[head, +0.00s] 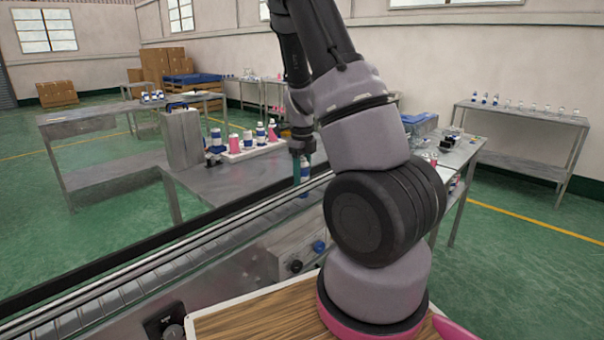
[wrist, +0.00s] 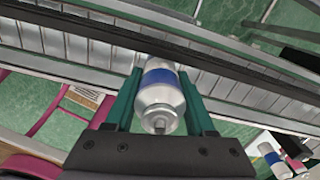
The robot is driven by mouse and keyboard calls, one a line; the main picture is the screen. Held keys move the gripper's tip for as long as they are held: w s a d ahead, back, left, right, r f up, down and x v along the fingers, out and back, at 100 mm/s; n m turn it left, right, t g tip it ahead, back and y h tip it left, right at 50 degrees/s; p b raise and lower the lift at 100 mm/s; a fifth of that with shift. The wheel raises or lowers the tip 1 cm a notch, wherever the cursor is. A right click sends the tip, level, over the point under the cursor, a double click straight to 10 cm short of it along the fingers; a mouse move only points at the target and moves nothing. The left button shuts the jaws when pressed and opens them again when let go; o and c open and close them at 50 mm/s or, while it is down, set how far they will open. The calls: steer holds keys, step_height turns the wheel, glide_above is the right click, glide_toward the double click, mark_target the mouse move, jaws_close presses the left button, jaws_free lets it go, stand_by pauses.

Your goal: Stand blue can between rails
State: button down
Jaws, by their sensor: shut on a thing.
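The blue can, white with a blue band, is held between the green fingers of my gripper (wrist: 158,110) in the wrist view. The can (wrist: 160,97) shows its silver top toward the camera. In the head view my gripper (head: 302,172) is over the far end of the conveyor, and the can (head: 304,175) shows small between its fingers. The rails (head: 190,245) run along both sides of the conveyor (head: 130,290).
A white tray (head: 262,151) with several blue-banded and pink cans stands on the metal table behind the conveyor. A grey box (head: 182,138) stands left of it. Control knobs (head: 319,246) sit on the conveyor's near side. The belt to the left is clear.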

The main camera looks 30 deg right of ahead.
steer(key=shift+f, duration=0.5)
stand_by(1.2)
steer(key=shift+c, duration=0.8)
jaws_free()
step_height(320, 180, up, 11)
steer(key=shift+f, duration=0.1)
steer(key=shift+a, duration=0.1)
steer(key=s+a+r+n+t+y, duration=0.1)
steer(key=s+a+r+n+t, duration=0.2)
steer(key=s+a+r+n, duration=0.3)
steer(key=s+a+r+n+t+y, duration=0.1)
steer(key=s+a+r+n+t, duration=0.3)
steer(key=s+r+n, duration=0.9)
steer(key=a+r+n, duration=0.1)
steer(key=a+n, duration=0.2)
steer(key=n, duration=0.3)
steer(key=shift+s+n, duration=0.25)
steer(key=shift+n, duration=0.15)
